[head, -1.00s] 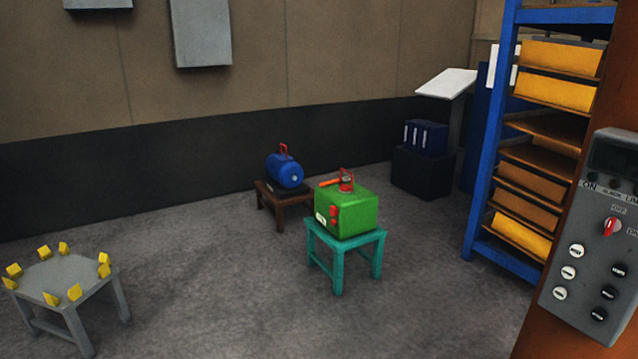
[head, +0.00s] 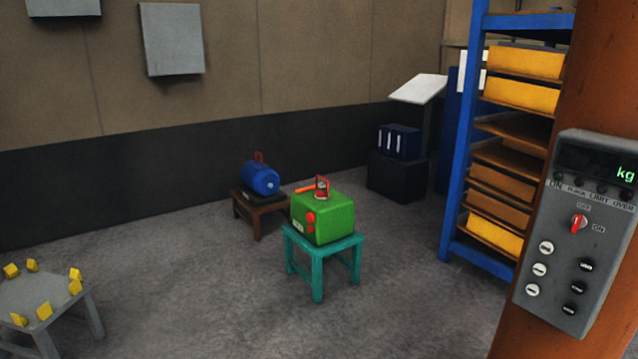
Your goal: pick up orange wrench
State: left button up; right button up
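The orange wrench (head: 304,189) lies on top of a green box-shaped casting (head: 322,218), beside or against its red lifting handle (head: 322,187). Part of the wrench may be hidden behind or under the handle; I cannot tell. The green casting has red knobs and a white label on its front. It stands on a teal stool (head: 324,246) near the middle of the view. Neither of my grippers shows in the head view.
A blue cylinder (head: 260,179) sits on a brown stool (head: 259,213) behind. A grey table (head: 45,296) with yellow blocks stands at left. A blue shelf rack (head: 463,150) and an orange post with a control box (head: 580,230) stand at right. Floor in front is clear.

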aim_at(320, 185)
jog(key=i, duration=0.55)
jog(key=i+u, duration=0.25)
jog(key=i, duration=0.5)
jog(key=i+l+u, duration=0.1)
jog(key=i+u, duration=0.2)
jog(key=i, duration=0.45)
jog(key=i+z, duration=0.4)
jog(key=i, duration=0.3)
jog(key=i+j+z, duration=0.1)
jog(key=i+z, duration=0.25)
jog(key=i, duration=0.35)
jog(key=i+l+u, duration=0.15)
jog(key=i+l, duration=0.85)
jog(key=i, duration=0.15)
jog(key=i+l+u, duration=0.1)
jog(key=l, duration=0.25)
jog(key=i+l+u, duration=0.1)
jog(key=l, duration=0.25)
jog(key=i+l+u, duration=0.1)
jog(key=l, duration=0.3)
jog(key=i, duration=0.1)
